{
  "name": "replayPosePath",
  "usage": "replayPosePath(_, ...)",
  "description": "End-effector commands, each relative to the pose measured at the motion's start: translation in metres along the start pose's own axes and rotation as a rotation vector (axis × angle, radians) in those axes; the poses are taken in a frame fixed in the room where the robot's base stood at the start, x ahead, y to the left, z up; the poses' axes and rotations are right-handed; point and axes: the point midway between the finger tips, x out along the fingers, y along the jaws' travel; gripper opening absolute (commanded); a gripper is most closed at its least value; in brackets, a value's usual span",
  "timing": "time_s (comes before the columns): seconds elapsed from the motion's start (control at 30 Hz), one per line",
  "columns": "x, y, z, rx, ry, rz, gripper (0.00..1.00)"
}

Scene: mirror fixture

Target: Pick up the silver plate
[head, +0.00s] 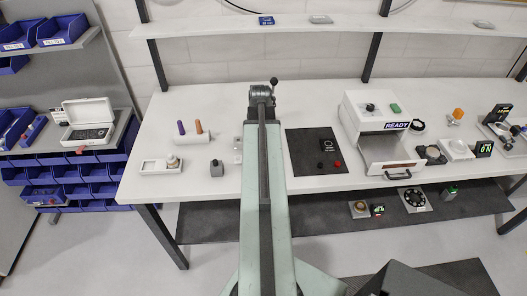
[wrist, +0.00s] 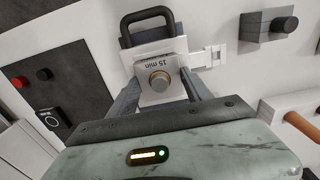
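A silver-grey square plate (wrist: 162,62) marked "15 min", with a round tan knob (wrist: 160,81) on it, shows in the wrist view. It is the closest match to the silver plate; I cannot be sure it is the one. My gripper (wrist: 160,78) has its two dark fingers apart, one on each side of this plate. I cannot tell whether they touch it. In the head view my arm hides the plate and my fingertips; only the wrist end shows above the white bench.
A black panel (head: 309,158) with a red button lies right of my arm. A grey knob box (head: 217,169) and coloured pegs (head: 199,127) stand left. A black handle (wrist: 146,17) is just beyond the plate. A READY machine (head: 375,109) stands further right.

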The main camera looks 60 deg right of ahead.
Motion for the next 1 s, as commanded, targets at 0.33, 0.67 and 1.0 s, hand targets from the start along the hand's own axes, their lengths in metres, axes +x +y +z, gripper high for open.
replayPosePath(0.33,0.0,-0.001,0.0,-0.001,0.0,-0.001,0.1)
replayPosePath(0.67,-0.038,-0.001,0.0,-0.001,0.0,-0.001,0.1)
replayPosePath(1.0,-0.101,-0.001,0.0,-0.001,0.0,-0.001,0.1)
